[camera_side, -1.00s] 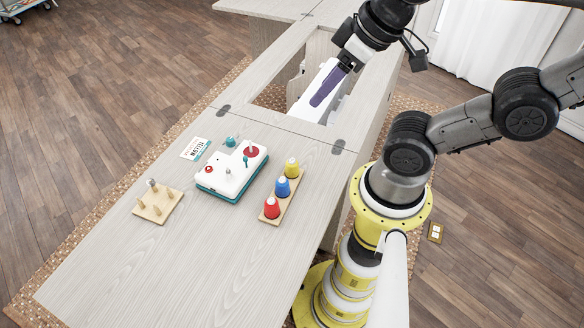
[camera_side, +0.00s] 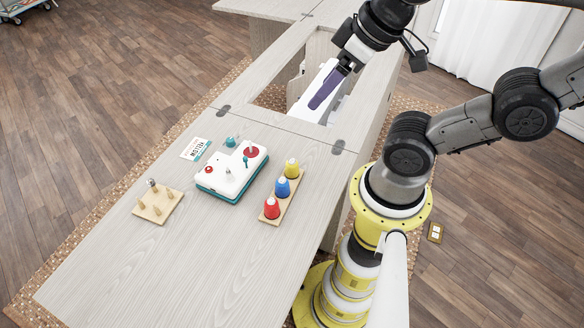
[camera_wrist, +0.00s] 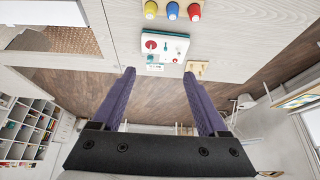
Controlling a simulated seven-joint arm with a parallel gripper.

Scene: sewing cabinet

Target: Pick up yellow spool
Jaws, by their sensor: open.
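The yellow spool (camera_side: 291,168) stands upright at the far end of a wooden strip (camera_side: 281,203) on the cabinet top, in a row with a blue spool (camera_side: 282,187) and a red spool (camera_side: 271,208). In the wrist view the yellow spool (camera_wrist: 151,9) is at the top edge, left of the blue one. My gripper (camera_wrist: 159,72) is open and empty, its two purple fingers well apart. In the side view my gripper (camera_side: 323,95) is above the cabinet's opening, beyond the yellow spool and well apart from it.
A white and teal winder box (camera_side: 232,172) stands left of the spools. A peg board (camera_side: 158,204) and a printed card (camera_side: 195,149) lie farther left. The cabinet's opening (camera_side: 270,97) is behind. The front of the cabinet top (camera_side: 205,265) is clear.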

